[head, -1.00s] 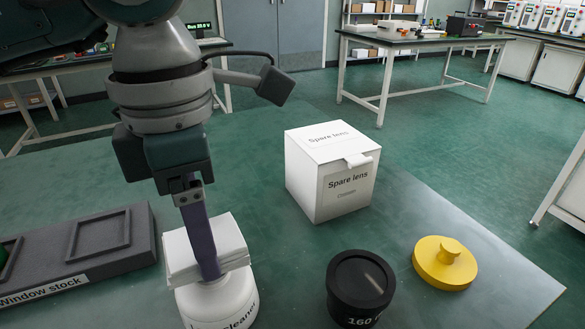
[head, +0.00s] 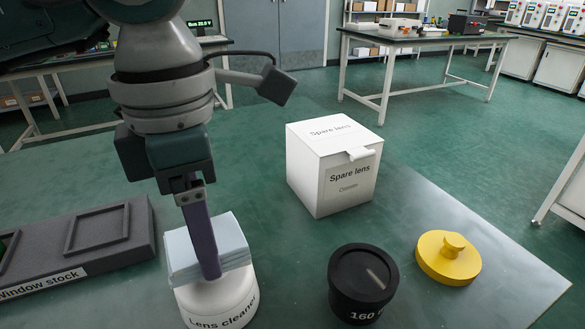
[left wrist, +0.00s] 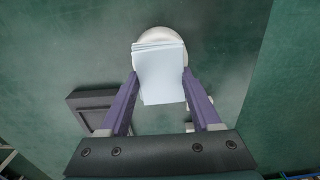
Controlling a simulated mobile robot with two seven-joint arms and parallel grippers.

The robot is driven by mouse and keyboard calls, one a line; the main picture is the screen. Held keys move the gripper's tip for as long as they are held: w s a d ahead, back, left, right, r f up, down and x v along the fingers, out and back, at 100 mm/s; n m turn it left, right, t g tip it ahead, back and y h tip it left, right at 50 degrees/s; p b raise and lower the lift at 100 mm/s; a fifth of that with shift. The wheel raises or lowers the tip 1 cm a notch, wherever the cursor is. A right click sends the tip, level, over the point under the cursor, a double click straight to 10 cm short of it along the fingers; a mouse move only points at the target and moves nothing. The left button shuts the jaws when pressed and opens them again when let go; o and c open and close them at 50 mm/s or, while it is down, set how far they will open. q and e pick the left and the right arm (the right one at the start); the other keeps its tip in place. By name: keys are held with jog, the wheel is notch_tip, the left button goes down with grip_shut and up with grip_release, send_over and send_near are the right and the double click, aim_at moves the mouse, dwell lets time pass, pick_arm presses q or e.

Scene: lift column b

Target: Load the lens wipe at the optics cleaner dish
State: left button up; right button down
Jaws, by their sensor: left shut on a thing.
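My left gripper (head: 208,274) points down and is shut on the lens wipe (head: 232,240), a folded pale blue pad. The wipe is over the top of the optics cleaner dish (head: 222,298), a round white container lettered "Lens cleaner". In the left wrist view the wipe (left wrist: 161,80) sits between the two purple fingers (left wrist: 158,92) and covers most of the dish (left wrist: 160,37). I cannot tell whether the wipe presses on the dish's top. My right gripper is not in view.
A dark "Window stock" tray (head: 140,238) lies left of the dish. A white "Spare lens" box (head: 340,190) stands behind right. A black cylinder marked "160" (head: 360,290) and a yellow knobbed disc (head: 448,262) stand to the right. The green table between them is clear.

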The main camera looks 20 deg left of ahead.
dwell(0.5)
pick_arm(q)
jog(key=shift+r+p, duration=2.75)
jog(key=shift+r, duration=0.8)
